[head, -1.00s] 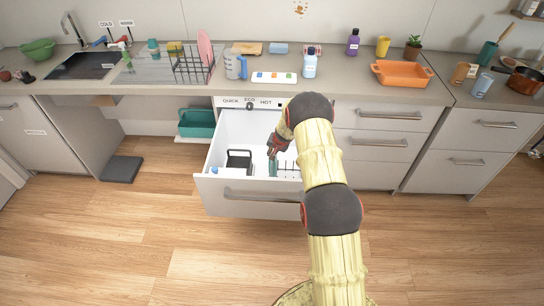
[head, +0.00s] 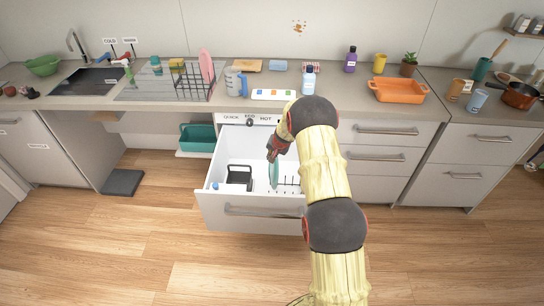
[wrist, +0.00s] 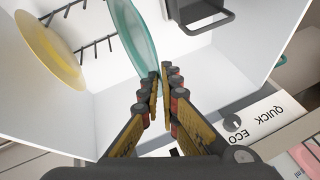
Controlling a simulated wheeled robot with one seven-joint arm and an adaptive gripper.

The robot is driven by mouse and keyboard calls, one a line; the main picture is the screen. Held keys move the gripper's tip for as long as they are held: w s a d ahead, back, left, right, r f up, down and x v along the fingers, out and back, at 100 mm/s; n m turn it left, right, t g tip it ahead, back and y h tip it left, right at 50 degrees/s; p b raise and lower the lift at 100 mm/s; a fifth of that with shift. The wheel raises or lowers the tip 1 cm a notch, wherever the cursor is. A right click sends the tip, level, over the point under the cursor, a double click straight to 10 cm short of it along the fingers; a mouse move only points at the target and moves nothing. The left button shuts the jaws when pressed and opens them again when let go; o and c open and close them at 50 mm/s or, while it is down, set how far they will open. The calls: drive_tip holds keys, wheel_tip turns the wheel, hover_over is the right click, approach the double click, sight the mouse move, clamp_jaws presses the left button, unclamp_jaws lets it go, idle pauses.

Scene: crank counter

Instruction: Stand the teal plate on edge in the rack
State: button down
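The teal plate (head: 273,174) is on edge in the open white drawer in the head view. It also shows in the wrist view (wrist: 136,36). My gripper (wrist: 160,76) has its fingertips closed together on the plate's near rim. In the head view my gripper (head: 277,150) is above the drawer at the plate's top. Dark rack tines (wrist: 97,45) stand beside the plate; whether its lower edge touches the drawer floor is hidden.
A yellow plate (wrist: 48,50) stands at the drawer tines. A black holder (head: 239,178) sits in the drawer's left part. A blue measuring jug (head: 236,82) stands right of the wire rack. The drawer front (head: 235,222) juts over open floor.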

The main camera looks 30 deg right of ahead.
drive_tip(key=shift+r+p, duration=0.8)
drive_tip(key=shift+r, duration=0.75)
wheel_tip(320, 180, up, 19)
drive_tip(key=p, duration=1.1)
drive_tip(key=shift+p, duration=0.3)
idle(0.5)
idle(1.3)
